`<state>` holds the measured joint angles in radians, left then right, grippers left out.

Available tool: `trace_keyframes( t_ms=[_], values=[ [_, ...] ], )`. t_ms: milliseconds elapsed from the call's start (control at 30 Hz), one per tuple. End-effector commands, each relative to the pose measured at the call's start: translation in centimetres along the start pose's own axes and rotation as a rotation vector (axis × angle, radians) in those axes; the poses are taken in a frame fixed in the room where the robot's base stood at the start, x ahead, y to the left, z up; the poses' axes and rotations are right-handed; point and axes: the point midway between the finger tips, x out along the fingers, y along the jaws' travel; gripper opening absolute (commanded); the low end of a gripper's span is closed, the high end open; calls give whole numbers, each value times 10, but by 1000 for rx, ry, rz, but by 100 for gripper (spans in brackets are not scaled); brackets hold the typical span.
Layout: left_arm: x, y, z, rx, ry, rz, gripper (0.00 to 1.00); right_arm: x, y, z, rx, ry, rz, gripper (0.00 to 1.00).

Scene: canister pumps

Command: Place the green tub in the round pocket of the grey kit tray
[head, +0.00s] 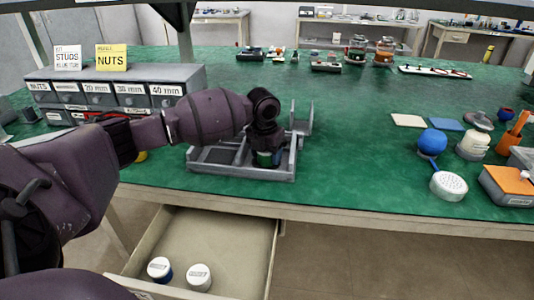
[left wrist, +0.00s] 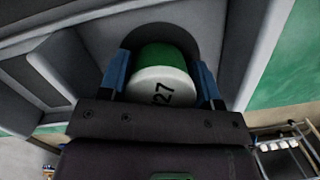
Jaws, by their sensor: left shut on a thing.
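The green tub (head: 264,159) is at the right part of the grey kit tray (head: 250,174) on the green bench. In the left wrist view the green tub (left wrist: 163,75) shows a green body and a white lid marked 27. My left gripper (head: 266,150) points down over the tray. In the left wrist view its blue-lined fingers (left wrist: 163,85) sit on both sides of the tub, shut on it. A dark round recess (left wrist: 185,32) shows around the tub's far side. Whether the tub rests on the pocket floor is hidden. My right gripper is not in view.
A grey drawer cabinet (head: 120,92) with labelled drawers stands left of the tray. Below the bench edge, an open drawer (head: 220,240) holds two white-lidded tubs (head: 199,277). A blue ball-shaped item (head: 432,142) and a white perforated head (head: 448,186) are at the right. The bench between is clear.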

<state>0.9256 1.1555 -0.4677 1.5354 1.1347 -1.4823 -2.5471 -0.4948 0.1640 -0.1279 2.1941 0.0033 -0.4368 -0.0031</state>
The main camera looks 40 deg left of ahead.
Motion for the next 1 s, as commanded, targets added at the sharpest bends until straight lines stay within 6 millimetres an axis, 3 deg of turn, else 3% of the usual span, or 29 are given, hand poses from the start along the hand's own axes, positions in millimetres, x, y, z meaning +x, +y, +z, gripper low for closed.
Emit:
trace_keyframes(
  t_ms=[33, 67, 200, 567, 1000],
  values=[
    [2, 0, 0, 0, 1, 0, 32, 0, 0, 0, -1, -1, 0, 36],
    [2, 0, 0, 0, 1, 0, 61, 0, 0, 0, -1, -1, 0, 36],
    [2, 0, 0, 0, 1, 0, 82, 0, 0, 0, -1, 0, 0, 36],
    [-2, 0, 0, 0, 0, 0, 83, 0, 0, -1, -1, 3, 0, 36],
    [-82, 0, 2, 0, -9, -2, 83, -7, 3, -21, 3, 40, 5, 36]
  ],
)
